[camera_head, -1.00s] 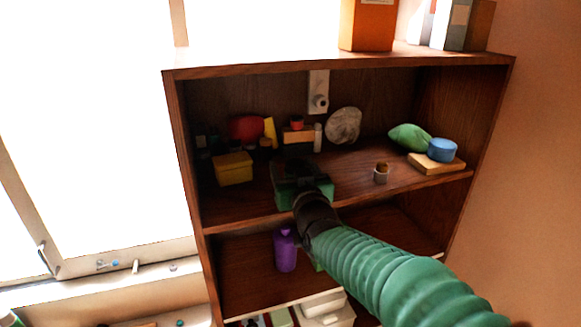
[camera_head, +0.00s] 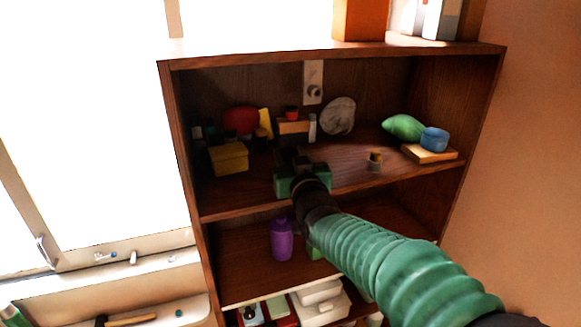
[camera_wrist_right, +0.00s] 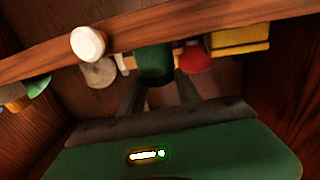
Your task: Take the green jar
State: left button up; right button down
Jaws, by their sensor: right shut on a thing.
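My right gripper (camera_head: 292,158) reaches over the middle shelf, its green arm coming in from the lower right. In the right wrist view, its two dark fingers (camera_wrist_right: 160,92) are shut on the green jar (camera_wrist_right: 153,60), a dark green cylinder standing between them. In the head view the jar is hidden or too dark to tell from the gripper. Whether the jar touches the shelf board cannot be told. My left gripper is not in view.
A yellow box (camera_head: 229,158) stands left of the gripper. A red object (camera_head: 241,121), a round stone-like disc (camera_head: 338,117) and a small cup (camera_head: 375,161) are nearby. A green lump (camera_head: 403,127) and a blue tin (camera_head: 434,139) sit right. A purple bottle (camera_head: 282,240) stands below.

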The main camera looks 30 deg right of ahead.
aim_at(290, 154)
jog(key=shift+f, duration=0.35)
jog(key=shift+w+r+p, duration=0.15)
jog(key=shift+r+p, duration=0.35)
jog(key=shift+r, duration=0.45)
jog(key=shift+w+r+p, duration=0.1)
jog(key=shift+r+p, duration=0.4)
jog(key=shift+r, duration=0.65)
jog(key=shift+s, duration=0.15)
jog(key=shift+r, duration=0.1)
